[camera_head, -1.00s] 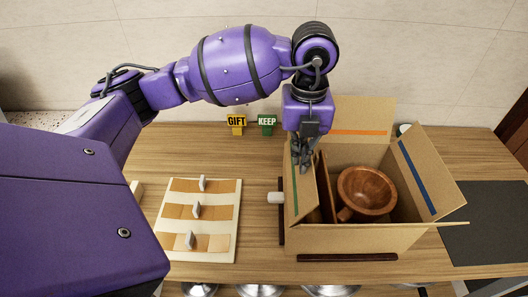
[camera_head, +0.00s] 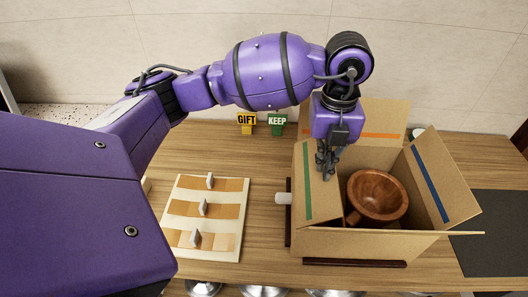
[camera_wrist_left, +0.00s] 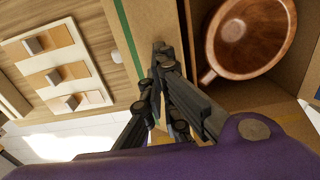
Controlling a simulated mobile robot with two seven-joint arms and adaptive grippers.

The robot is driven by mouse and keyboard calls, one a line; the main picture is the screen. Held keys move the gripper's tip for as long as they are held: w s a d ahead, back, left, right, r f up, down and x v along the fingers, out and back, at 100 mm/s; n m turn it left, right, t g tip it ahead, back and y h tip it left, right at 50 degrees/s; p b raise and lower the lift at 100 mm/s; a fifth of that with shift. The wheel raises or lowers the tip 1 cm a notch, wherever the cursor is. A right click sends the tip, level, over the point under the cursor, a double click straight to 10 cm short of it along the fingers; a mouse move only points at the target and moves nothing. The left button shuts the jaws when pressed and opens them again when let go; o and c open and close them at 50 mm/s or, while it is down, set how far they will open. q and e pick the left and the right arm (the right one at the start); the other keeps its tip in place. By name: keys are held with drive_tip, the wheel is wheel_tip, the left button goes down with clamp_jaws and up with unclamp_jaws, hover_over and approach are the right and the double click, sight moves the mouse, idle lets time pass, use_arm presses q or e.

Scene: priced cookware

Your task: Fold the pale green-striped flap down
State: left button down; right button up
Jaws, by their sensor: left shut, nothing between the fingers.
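The green-striped flap (camera_head: 315,200) is on the left side of an open cardboard box (camera_head: 370,246). It slants inward over the box's left part, its green stripe facing up. My left gripper (camera_head: 326,174) is shut and empty at the flap's upper side, near its back end; it appears to touch the flap. In the left wrist view, the closed fingers (camera_wrist_left: 158,65) are over the flap (camera_wrist_left: 152,22), beside the green stripe. A brown wooden bowl-like vessel (camera_head: 378,194) sits inside the box. My right gripper is not in view.
The blue-striped flap (camera_head: 440,180) leans outward at the right, and the orange-striped flap (camera_head: 375,115) stands at the back. A board with wooden strips (camera_head: 205,220) lies left of the box. GIFT (camera_head: 247,122) and KEEP (camera_head: 278,123) signs stand behind. A dark mat (camera_head: 490,235) lies right.

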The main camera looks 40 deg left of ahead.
use_arm(q)
drive_tip(key=shift+w+d+f, duration=0.4)
drive_tip(key=shift+d+f, duration=0.2)
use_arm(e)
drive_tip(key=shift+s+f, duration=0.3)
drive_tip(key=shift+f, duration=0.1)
use_arm(q)
drive_tip(key=shift+f, duration=0.1)
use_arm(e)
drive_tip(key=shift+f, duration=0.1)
use_arm(q)
drive_tip(key=shift+w+d+f+b, duration=0.2)
drive_tip(key=shift+d+f+b, duration=0.15)
drive_tip(key=shift+f, duration=0.25)
drive_tip(key=shift+w+d+f+b, duration=0.2)
drive_tip(key=shift+f+b, duration=0.1)
drive_tip(key=shift+f, duration=0.3)
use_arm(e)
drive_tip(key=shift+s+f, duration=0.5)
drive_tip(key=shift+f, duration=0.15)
use_arm(q)
drive_tip(key=shift+f, duration=0.1)
drive_tip(key=shift+s+r+p, duration=0.1)
drive_tip(key=shift+r+p, duration=1.8)
drive_tip(key=shift+r, duration=1.35)
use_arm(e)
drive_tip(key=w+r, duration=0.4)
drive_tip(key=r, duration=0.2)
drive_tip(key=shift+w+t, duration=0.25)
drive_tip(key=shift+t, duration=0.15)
